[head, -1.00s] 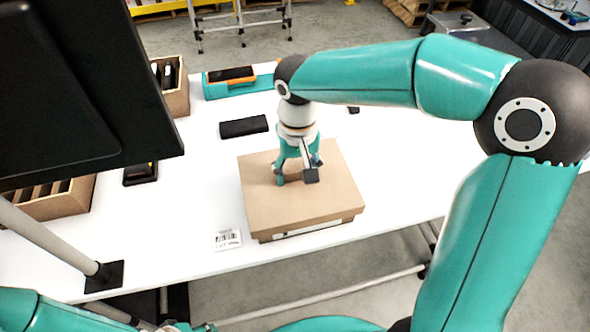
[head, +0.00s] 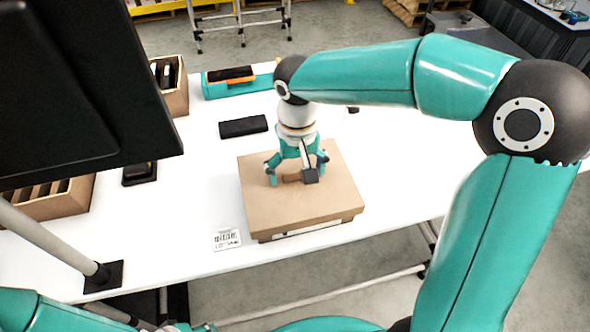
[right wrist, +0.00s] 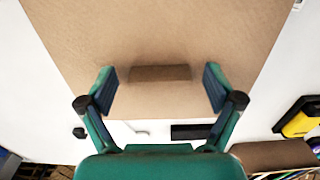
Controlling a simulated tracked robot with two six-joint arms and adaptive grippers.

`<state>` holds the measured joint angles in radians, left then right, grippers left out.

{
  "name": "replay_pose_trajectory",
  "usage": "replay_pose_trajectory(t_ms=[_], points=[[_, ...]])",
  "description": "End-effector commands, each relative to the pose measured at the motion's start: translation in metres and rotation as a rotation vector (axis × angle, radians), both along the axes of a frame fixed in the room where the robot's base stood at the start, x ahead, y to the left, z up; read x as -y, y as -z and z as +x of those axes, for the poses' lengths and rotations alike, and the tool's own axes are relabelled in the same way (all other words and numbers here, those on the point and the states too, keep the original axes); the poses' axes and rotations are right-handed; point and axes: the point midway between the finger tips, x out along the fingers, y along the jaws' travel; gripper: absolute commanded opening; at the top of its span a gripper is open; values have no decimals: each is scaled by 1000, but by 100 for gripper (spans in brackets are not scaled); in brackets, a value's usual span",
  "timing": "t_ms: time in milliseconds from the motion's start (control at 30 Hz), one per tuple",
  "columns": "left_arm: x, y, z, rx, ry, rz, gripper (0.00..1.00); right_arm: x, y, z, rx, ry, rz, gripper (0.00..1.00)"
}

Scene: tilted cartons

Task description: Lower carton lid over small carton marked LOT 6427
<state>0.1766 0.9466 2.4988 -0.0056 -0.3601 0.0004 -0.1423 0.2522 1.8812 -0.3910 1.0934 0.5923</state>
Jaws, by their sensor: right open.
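A brown carton lid (head: 325,195) sits over a small carton (head: 306,229), whose front edge and a white strip show just beneath the lid rim. The rest of the carton is hidden and I cannot read a lot number on it. A raised block handle (head: 292,178) is on top of the lid; it also shows in the right wrist view (right wrist: 160,73). My right gripper (head: 297,172) is open over the lid, its fingers apart on either side of the handle with gaps. My left arm shows only at the lower left; its gripper is not in view.
A white label (head: 227,239) lies on the white table (head: 180,215) left of the carton. A black case (head: 243,127) lies behind it. Partitioned boxes (head: 60,200) and a dark monitor stand at the left. The table's front edge runs close to the carton.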

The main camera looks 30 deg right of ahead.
Motion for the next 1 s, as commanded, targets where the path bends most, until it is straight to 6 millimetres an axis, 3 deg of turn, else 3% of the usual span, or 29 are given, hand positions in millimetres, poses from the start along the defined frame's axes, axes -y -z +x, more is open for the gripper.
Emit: replay_pose_trajectory(t_ms=[267,700,1000], points=[[0,-1,0,0,0,0,49,0,-16,1,4,0,0,91],[0,0,0,0,0,0,49,0,-98,2,4,0,1,91],[0,-9,0,0,0,0,49,0,-127,1,-1,0,0,91]])
